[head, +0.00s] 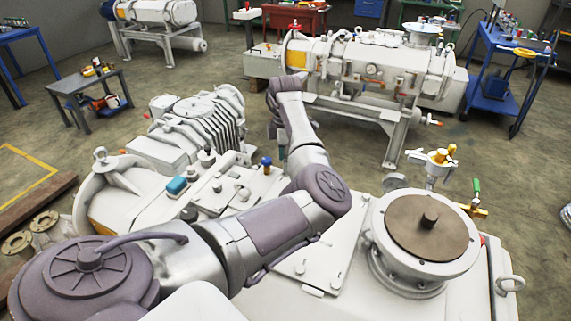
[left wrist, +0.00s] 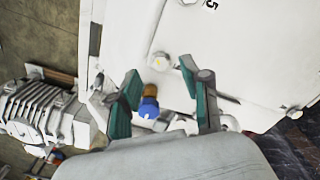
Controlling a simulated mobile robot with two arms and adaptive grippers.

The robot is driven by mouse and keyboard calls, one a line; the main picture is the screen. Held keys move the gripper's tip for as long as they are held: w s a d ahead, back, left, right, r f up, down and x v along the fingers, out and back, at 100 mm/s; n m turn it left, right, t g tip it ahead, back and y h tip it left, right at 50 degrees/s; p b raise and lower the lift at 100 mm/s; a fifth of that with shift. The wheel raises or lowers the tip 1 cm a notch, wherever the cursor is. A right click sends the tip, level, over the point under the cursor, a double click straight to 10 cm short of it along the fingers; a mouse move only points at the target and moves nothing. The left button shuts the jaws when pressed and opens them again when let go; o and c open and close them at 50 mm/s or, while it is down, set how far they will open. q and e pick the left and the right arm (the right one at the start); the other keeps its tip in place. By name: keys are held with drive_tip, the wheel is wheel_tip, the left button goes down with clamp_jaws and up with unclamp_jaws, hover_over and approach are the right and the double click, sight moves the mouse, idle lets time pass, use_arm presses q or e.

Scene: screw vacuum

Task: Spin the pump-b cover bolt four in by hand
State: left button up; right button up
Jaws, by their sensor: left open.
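In the left wrist view a white cover plate (left wrist: 235,50) carries a pale bolt head (left wrist: 158,61) with a small yellow mark. My left gripper (left wrist: 160,69) is open, and its two teal-padded fingers stand on either side of that bolt in the picture. I cannot tell whether they touch it. Another bolt (left wrist: 188,1) shows at the top edge, near a printed "5". In the head view my left arm reaches across the white pump; its gripper is mostly hidden behind the wrist. Which bolt is number four cannot be read. My right gripper is not in view.
A blue-capped brass fitting (left wrist: 149,107) lies between the fingers' lower parts in the wrist view. In the head view a round flange with a brown disc (head: 400,235) stands at right. A second pump (head: 370,60) stands behind, with a blue cart (head: 490,95) beside it.

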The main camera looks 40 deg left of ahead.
use_arm(q)
drive_tip(key=shift+f, duration=1.25)
clamp_jaws()
